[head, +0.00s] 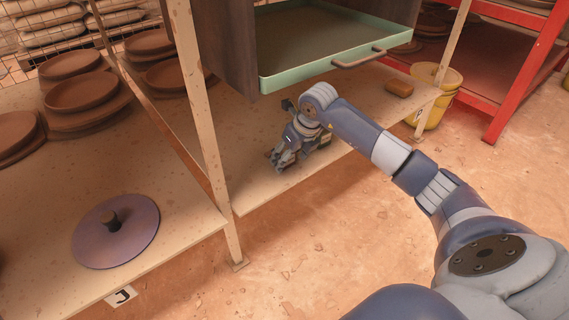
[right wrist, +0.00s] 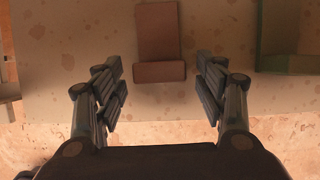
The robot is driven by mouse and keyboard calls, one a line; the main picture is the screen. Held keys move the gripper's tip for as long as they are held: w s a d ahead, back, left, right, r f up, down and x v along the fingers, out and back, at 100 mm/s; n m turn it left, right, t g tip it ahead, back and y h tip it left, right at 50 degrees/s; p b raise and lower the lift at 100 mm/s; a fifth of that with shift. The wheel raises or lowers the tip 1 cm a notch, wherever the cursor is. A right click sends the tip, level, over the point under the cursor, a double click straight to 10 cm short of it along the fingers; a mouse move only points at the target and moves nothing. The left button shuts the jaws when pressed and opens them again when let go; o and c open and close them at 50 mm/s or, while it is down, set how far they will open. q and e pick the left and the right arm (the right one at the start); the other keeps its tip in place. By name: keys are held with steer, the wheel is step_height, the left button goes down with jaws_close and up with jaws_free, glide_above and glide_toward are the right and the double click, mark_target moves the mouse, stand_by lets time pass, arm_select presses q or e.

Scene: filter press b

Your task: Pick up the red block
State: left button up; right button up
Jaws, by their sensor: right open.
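The red block (right wrist: 158,42) shows in the right wrist view as a dull red-brown block on the beige shelf. It lies between and beyond the fingertips of my right gripper (right wrist: 161,75). The fingers are spread wide, with space on both sides of the block and no contact visible. In the head view my right gripper (head: 279,158) is low over the shelf under the green tray; I cannot make out the red block there, as the gripper and arm cover that spot. My left gripper is in neither view.
In the head view, a pale green tray (head: 335,62) hangs above the arm. A brown block (head: 399,88), a yellow bucket (head: 436,105) and a shelf post (head: 203,110) stand around.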

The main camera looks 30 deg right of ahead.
steer(key=c, duration=1.2)
steer(key=shift+o, duration=0.2)
